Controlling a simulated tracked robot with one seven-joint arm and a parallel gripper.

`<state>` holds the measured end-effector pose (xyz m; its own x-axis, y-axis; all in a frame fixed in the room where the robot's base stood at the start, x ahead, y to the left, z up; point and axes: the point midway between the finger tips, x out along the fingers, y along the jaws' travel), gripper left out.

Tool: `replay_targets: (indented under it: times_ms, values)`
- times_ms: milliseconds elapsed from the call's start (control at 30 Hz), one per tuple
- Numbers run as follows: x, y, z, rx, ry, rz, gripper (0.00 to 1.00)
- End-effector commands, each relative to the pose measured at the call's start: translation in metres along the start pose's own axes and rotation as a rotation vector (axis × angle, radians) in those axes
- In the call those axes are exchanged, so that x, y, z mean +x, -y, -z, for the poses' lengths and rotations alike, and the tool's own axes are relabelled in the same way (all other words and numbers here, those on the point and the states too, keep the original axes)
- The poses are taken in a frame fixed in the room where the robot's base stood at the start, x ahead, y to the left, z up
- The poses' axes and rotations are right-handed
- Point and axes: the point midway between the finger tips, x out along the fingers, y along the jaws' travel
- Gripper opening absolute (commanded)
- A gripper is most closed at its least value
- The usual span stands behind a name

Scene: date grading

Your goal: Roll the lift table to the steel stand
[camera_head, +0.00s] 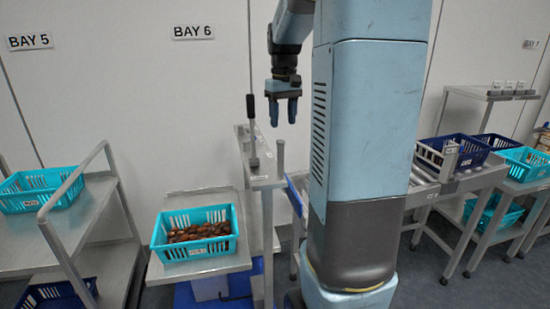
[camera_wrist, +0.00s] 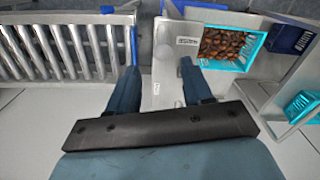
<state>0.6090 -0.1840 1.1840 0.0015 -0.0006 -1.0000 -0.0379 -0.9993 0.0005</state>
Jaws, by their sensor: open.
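What looks like the lift table (camera_head: 160,262) stands under the BAY 6 sign, with a flat steel top and blue parts low beneath it. A turquoise crate (camera_head: 194,249) of brown dates sits on its top; the crate (camera_wrist: 232,63) also shows in the wrist view. A narrow steel stand (camera_head: 267,215) with a labelled top and an upright black-handled lever (camera_head: 251,110) is close to its right. I cannot tell whether they touch. My gripper (camera_head: 283,112) is open and empty, raised above and right of the narrow stand. Its spread fingers (camera_wrist: 158,72) show in the wrist view.
A steel trolley (camera_head: 70,245) with a slanted rail and turquoise crate (camera_head: 40,190) stands left. A roller conveyor (camera_head: 470,180) with a navy crate (camera_head: 452,147) is at right; its rollers (camera_wrist: 60,50) fill the wrist view's left. My column hides the middle.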

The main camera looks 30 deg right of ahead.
Motion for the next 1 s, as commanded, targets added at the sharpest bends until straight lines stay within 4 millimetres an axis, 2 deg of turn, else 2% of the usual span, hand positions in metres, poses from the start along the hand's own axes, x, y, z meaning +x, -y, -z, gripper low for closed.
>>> replay_targets:
  times_ms: [233,700,1000]
  values:
    - [0.021,0.007,0.003,-0.015,0.007,0.002,0.50]
    - [0.102,0.011,0.004,-0.022,0.007,0.003,0.50]
    - [0.134,0.011,0.004,-0.022,0.004,0.002,0.50]
